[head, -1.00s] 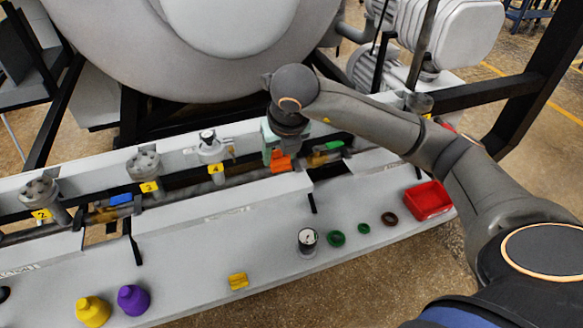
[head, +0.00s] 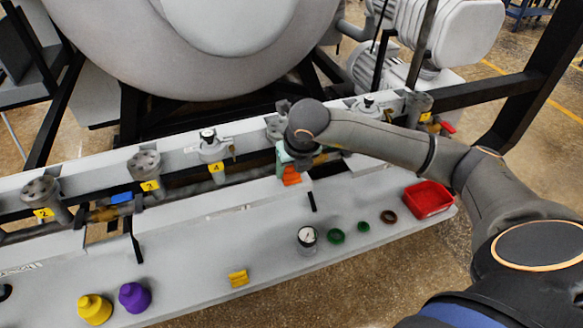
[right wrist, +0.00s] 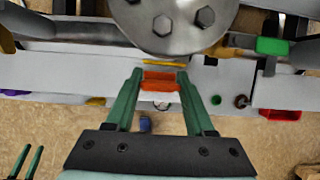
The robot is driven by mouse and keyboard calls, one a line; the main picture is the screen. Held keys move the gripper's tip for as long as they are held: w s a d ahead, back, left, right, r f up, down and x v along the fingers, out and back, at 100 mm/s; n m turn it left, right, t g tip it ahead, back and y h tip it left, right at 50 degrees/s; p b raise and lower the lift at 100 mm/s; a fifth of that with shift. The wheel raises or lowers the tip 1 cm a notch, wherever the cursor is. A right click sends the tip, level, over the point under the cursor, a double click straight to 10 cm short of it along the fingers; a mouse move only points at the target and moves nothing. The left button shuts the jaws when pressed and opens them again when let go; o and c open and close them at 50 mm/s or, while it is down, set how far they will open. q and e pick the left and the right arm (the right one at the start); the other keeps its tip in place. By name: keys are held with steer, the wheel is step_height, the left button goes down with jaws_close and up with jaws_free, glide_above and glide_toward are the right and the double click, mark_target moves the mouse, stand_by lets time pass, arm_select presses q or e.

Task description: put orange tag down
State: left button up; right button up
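The orange tag (head: 291,176) is between the fingertips of my right gripper (head: 289,170), just above the back part of the grey bench (head: 210,265). In the right wrist view the tag (right wrist: 159,81) spans the gap between the two green fingers, and the gripper (right wrist: 160,78) is shut on it. My left gripper (right wrist: 32,149) shows only at the lower left of the right wrist view, with its two fingers apart and nothing between them. It is not in the head view.
A gauge (head: 307,237), green rings (head: 336,237), a brown ring (head: 389,217) and a red tray (head: 427,200) line the bench's right part. Numbered valves (head: 145,166) line the back.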

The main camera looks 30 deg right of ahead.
steer(key=o, duration=0.4)
steer(key=shift+o, duration=0.2)
